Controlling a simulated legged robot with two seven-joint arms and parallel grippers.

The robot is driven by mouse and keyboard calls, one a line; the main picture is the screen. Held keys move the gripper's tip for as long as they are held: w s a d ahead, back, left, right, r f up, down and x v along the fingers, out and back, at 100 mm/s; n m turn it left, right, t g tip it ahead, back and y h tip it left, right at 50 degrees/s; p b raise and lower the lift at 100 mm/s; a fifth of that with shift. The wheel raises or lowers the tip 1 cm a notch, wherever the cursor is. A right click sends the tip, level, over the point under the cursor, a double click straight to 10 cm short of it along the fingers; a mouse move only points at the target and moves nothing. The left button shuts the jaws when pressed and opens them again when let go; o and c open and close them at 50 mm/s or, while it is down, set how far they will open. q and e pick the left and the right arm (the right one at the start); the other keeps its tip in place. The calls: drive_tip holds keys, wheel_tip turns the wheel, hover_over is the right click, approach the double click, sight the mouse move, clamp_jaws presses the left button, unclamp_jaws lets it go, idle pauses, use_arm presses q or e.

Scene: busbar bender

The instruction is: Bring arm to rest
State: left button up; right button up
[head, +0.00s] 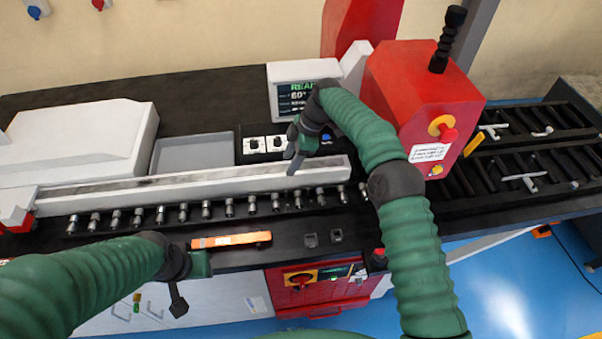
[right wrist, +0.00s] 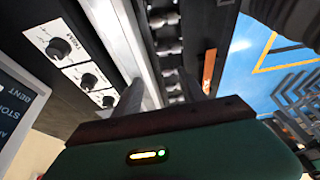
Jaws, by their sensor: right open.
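My right arm, in a green sleeve (head: 410,240), reaches up from the lower right of the head view and bends over to the left. Its gripper (head: 293,160) hangs over the white rail (head: 190,187) of the bench, close to the control knobs. In the right wrist view the two dark fingers (right wrist: 163,95) stand apart with nothing between them. My left arm (head: 90,280) comes in from the lower left. Its gripper (head: 178,300) points down in front of the bench's front edge; its finger gap cannot be made out.
A red machine head (head: 415,95) with a red button stands right of my right arm. A display (head: 295,95) is behind the gripper. Rollers (head: 230,207) line the rail. An orange tool (head: 230,240) lies at the front edge. A roller table (head: 520,160) extends right.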

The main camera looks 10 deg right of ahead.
drive_tip(key=s+d+f+m+h+b, duration=0.1)
drive_tip(key=s+d+f+m+b, duration=0.1)
drive_tip(key=s, duration=0.3)
drive_tip(key=s+d+f+m+t+h+b, duration=0.1)
drive_tip(key=s+d+f+m+b, duration=0.1)
drive_tip(key=s+d+m+b, duration=0.2)
drive_tip(key=s+d+f+m+t+h+b, duration=0.1)
drive_tip(key=s+d+f+m+b, duration=0.2)
drive_tip(key=s+d+m, duration=0.2)
drive_tip(key=shift+s+h, duration=0.3)
drive_tip(key=shift+s, duration=1)
use_arm(q)
wheel_tip(320, 180, down, 12)
drive_tip(key=d+b, duration=0.1)
drive_tip(key=b, duration=0.1)
drive_tip(key=shift+w+d+b, duration=0.2)
drive_tip(key=shift+w+b, duration=0.1)
drive_tip(key=shift+b, duration=0.05)
use_arm(e)
drive_tip(key=s+d+f+m, duration=0.2)
drive_tip(key=s+m, duration=0.1)
drive_tip(key=s, duration=0.3)
drive_tip(key=s+d+f+m, duration=0.2)
drive_tip(key=s+d+m, duration=0.1)
drive_tip(key=s, duration=0.4)
drive_tip(key=shift+s+d+f+m+t+h, duration=0.2)
drive_tip(key=shift+s+m+t+h, duration=0.15)
drive_tip(key=shift+m, duration=0.35)
